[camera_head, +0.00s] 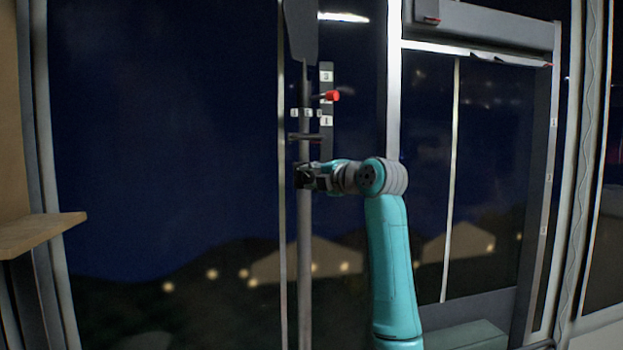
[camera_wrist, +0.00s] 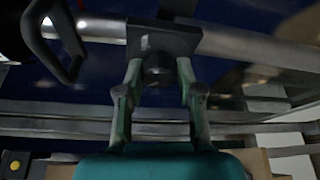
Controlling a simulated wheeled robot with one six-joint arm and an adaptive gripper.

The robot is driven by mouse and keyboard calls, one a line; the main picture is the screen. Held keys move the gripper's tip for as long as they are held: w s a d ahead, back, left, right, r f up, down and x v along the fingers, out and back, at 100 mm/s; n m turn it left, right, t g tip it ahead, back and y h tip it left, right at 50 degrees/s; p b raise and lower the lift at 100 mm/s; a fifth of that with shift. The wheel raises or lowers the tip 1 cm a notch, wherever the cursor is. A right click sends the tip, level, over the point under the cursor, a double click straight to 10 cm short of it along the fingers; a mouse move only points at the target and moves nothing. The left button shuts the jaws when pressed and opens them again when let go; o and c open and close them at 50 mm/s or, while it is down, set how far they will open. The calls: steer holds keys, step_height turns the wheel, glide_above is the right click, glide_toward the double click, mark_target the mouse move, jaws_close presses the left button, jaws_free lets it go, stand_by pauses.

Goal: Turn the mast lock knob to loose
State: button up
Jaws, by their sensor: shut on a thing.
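The mast (camera_head: 305,240) is a grey upright pole in front of the dark window in the head view. My gripper (camera_head: 311,178) reaches it from the right at mid-height. In the wrist view, a dark round knob (camera_wrist: 158,70) sits on a dark block (camera_wrist: 165,40) fixed to the mast (camera_wrist: 225,43). My gripper (camera_wrist: 158,78) has a finger on each side of the knob and is shut on it. The block carries a small pale mark, too small to read. In the head view the knob is hidden by my gripper.
A red-ended lever (camera_head: 332,96) and a dark strip with white labels (camera_head: 326,75) stand above my gripper beside the mast. A black loop handle (camera_wrist: 62,40) shows left of the block in the wrist view. A wooden shelf (camera_head: 40,233) is at far left.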

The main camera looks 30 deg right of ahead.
steer(key=shift+f, duration=0.1)
steer(key=o, duration=1.2)
steer(key=shift+c, duration=0.2)
steer(key=s+d+r, duration=0.1)
steer(key=s, duration=1.1)
steer(key=shift+d, duration=0.1)
